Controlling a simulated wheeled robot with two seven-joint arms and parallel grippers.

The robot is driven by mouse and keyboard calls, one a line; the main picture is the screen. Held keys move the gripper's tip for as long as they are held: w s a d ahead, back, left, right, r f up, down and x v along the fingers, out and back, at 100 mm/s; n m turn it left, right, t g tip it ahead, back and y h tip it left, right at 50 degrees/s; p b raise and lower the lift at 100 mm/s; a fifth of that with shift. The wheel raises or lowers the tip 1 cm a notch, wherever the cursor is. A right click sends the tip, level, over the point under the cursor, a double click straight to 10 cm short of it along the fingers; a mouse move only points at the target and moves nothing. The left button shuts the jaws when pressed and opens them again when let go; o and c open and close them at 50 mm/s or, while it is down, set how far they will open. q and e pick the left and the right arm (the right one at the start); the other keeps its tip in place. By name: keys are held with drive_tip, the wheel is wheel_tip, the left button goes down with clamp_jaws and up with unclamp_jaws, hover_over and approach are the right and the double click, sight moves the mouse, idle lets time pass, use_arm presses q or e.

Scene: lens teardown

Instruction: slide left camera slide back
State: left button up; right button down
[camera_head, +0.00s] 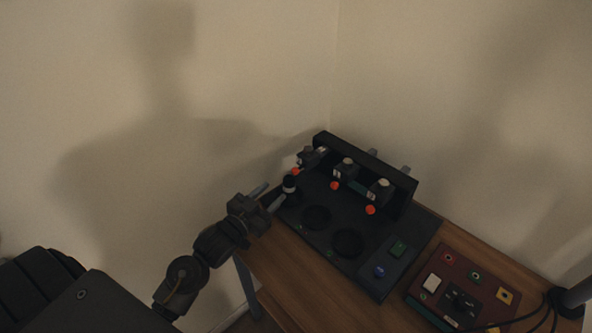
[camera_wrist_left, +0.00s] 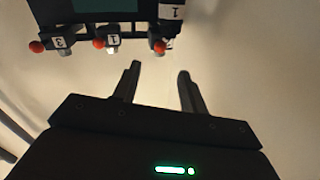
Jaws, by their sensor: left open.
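A black station (camera_head: 352,225) on a wooden table has an upright back plate with three camera slides, each with an orange-red knob. The left camera slide (camera_head: 308,157) is at the far left of the plate, with its knob (camera_head: 295,171) at its front. The middle (camera_head: 346,168) and right slides (camera_head: 381,190) follow along the plate. My left gripper (camera_head: 273,193) is open and empty, just left of the station's left edge and apart from the left knob. In the wrist view, the open fingers (camera_wrist_left: 159,70) point toward the knobs; one knob (camera_wrist_left: 159,47) is close beyond them.
A red control panel (camera_head: 467,283) is at the right.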

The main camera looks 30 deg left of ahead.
sight(293, 173)
use_arm(q)
drive_tip(key=w, duration=0.3)
drive_tip(key=w+p, duration=0.1)
drive_tip(key=w, duration=0.2)
drive_tip(key=w+d, duration=0.1)
drive_tip(key=w, duration=0.1)
drive_tip(key=shift+w+r, duration=0.1)
drive_tip(key=shift+w, duration=0.3)
drive_tip(key=shift+w+d, duration=0.15)
drive_tip(key=shift+w, duration=0.6)
use_arm(e)
drive_tip(key=shift+a+r, duration=0.2)
drive_tip(key=shift+r, duration=0.6)
drive_tip(key=shift+s, duration=0.1)
use_arm(q)
clamp_jaws()
use_arm(e)
drive_tip(key=shift+d, duration=0.1)
